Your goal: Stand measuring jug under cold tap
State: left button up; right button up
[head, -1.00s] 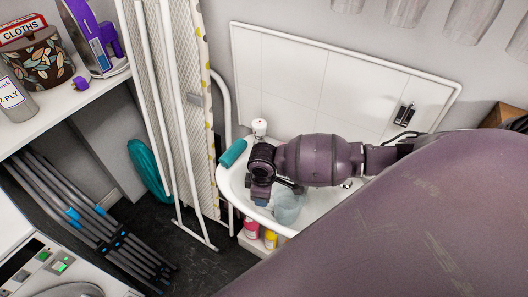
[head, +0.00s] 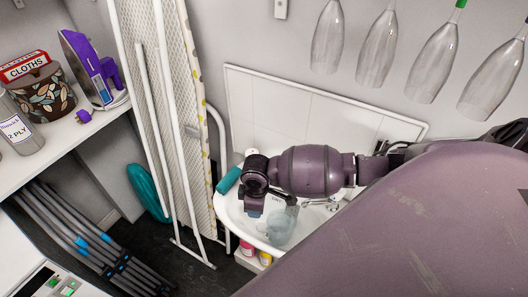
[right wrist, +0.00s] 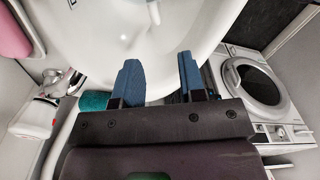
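The measuring jug (head: 281,227) is a translucent bluish vessel in the white sink (head: 233,222), near its front rim. The chrome tap (head: 322,203) is at the back of the sink, to the right of the jug and partly behind my right arm. My right gripper (head: 253,212) is over the left part of the sink, just left of the jug. I cannot make out the jug there. My left gripper is not in view.
A teal roll (head: 229,180) lies on the sink's left rim beside a white-capped bottle. An ironing board (head: 170,110) stands left of the sink. Bottles stand below the sink. Clear bottle-shaped vessels (head: 377,50) hang above. A white front-loading machine (right wrist: 255,85) shows in the right wrist view.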

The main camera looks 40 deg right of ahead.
jog(key=s+a+t+y, duration=0.1)
jog(key=a, duration=0.1)
jog(key=s+a+f+m+t+y, duration=0.1)
jog(key=a+t, duration=0.1)
jog(key=a, duration=0.1)
jog(key=s+a+f+m+t+y, duration=0.1)
jog(key=a, duration=0.1)
jog(key=shift+s+a+f, duration=0.25)
jog(key=shift+s+a, duration=0.05)
jog(key=shift+s, duration=0.05)
jog(key=shift+s+a+m+t+y, duration=0.1)
jog(key=shift+s+m+t+y, duration=0.3)
jog(key=shift+m+t, duration=0.25)
jog(key=shift+s+m+t, duration=0.25)
jog(key=shift+s+t, duration=0.05)
jog(key=shift+t, duration=0.25)
jog(key=s+d+r+m+t+h, duration=0.2)
jog(key=s+d+m+t+h, duration=0.2)
jog(key=s+d, duration=0.4)
jog(key=shift+d+t, duration=0.25)
jog(key=shift+t, duration=0.15)
